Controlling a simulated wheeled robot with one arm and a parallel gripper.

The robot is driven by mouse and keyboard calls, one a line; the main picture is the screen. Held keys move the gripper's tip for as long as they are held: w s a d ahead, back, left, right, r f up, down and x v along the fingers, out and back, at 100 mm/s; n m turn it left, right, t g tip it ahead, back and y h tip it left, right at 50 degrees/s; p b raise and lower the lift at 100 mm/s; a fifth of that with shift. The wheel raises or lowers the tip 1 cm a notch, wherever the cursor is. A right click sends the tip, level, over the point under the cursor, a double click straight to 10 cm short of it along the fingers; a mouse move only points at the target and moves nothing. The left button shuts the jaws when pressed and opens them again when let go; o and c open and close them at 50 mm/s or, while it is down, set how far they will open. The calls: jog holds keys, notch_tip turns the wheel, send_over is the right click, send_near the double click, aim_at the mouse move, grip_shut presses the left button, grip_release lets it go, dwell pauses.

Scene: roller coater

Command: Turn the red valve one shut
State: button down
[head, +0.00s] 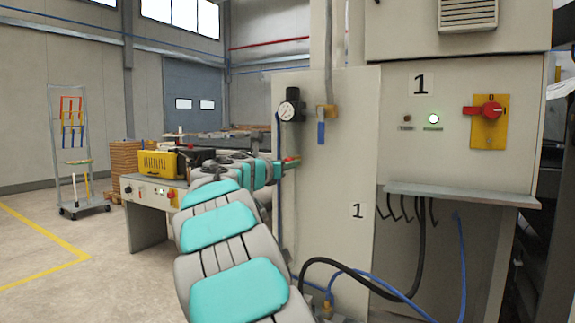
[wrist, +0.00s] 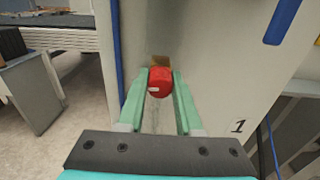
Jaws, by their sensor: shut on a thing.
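The red valve handle (wrist: 160,82) sits between my two green fingers in the wrist view, with a brass-coloured part (wrist: 160,61) just behind it on the grey panel. My gripper (wrist: 160,90) is shut on this red handle. In the head view my gripper (head: 289,162) is at the left edge of the panel, below the pressure gauge, and only a sliver of the handle shows there. The handle's exact angle is hard to tell.
The grey panel (head: 335,155) carries a black gauge unit (head: 288,110), a blue-handled valve (head: 321,131) and a "1" label. Right of it is a control box with a red rotary switch (head: 488,110) on yellow. A workbench (head: 150,210) stands behind my arm. Hoses hang low.

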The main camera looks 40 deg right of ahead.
jog(key=shift+m+p, duration=0.35)
jog(key=shift+m, duration=0.45)
jog(key=c, duration=0.6)
grip_release()
jog(key=shift+v, duration=3.95)
